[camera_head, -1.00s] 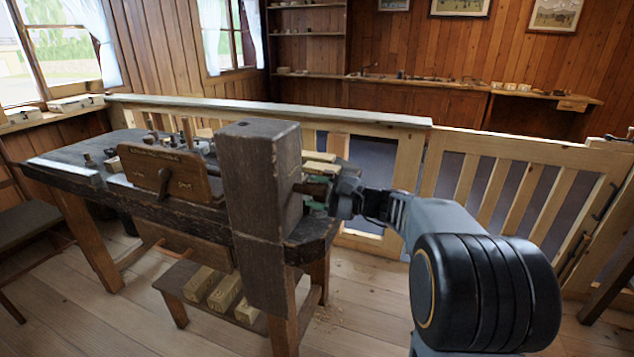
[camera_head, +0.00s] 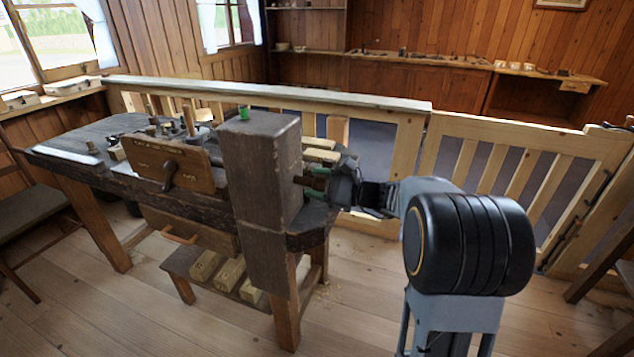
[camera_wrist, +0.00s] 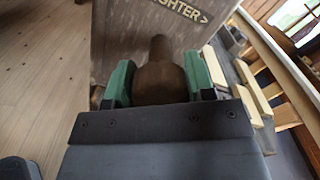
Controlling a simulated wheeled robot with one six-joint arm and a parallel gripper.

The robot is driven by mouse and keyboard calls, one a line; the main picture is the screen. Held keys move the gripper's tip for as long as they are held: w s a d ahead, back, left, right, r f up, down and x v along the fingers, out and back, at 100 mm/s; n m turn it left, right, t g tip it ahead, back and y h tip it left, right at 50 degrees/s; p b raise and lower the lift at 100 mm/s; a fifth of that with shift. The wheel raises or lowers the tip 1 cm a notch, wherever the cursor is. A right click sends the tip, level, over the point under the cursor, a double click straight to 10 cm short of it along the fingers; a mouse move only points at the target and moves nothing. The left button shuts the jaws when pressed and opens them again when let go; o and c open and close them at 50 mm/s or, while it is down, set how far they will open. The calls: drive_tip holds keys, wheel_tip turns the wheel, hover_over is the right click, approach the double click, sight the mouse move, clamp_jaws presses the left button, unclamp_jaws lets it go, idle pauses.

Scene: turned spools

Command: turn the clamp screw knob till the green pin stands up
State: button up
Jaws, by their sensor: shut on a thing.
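The clamp screw knob is a brown turned piece on the right face of the dark wooden post (camera_head: 258,190). My gripper (camera_head: 316,184) is shut on the knob. In the wrist view the knob (camera_wrist: 162,80) sits between the two green-padded fingers of my gripper (camera_wrist: 160,86), its narrower shaft pointing at the post. The post face beside it carries lettering that ends in "GHTER >". The wrist view does not show the pin.
A workbench (camera_head: 85,140) with a wooden panel and lever (camera_head: 170,175) extends left of the post. Wood blocks (camera_head: 229,274) lie on the low shelf. A pale wooden railing (camera_head: 510,165) runs behind. Floor at the front left is clear.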

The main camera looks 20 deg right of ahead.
drive_tip(key=shift+d+f, duration=0.1)
drive_tip(key=shift+f, duration=0.2)
drive_tip(key=o, duration=0.7)
drive_tip(key=shift+s, duration=0.1)
drive_tip(key=shift+o, duration=0.8)
drive_tip(key=shift+d+r, duration=0.1)
drive_tip(key=shift+d, duration=0.05)
drive_tip(key=shift+o, duration=0.3)
drive_tip(key=shift+r, duration=0.1)
drive_tip(key=v, duration=1.3)
drive_tip(key=shift+s+d+p, duration=0.2)
drive_tip(key=shift+s+p, duration=0.1)
drive_tip(key=shift+p, duration=0.05)
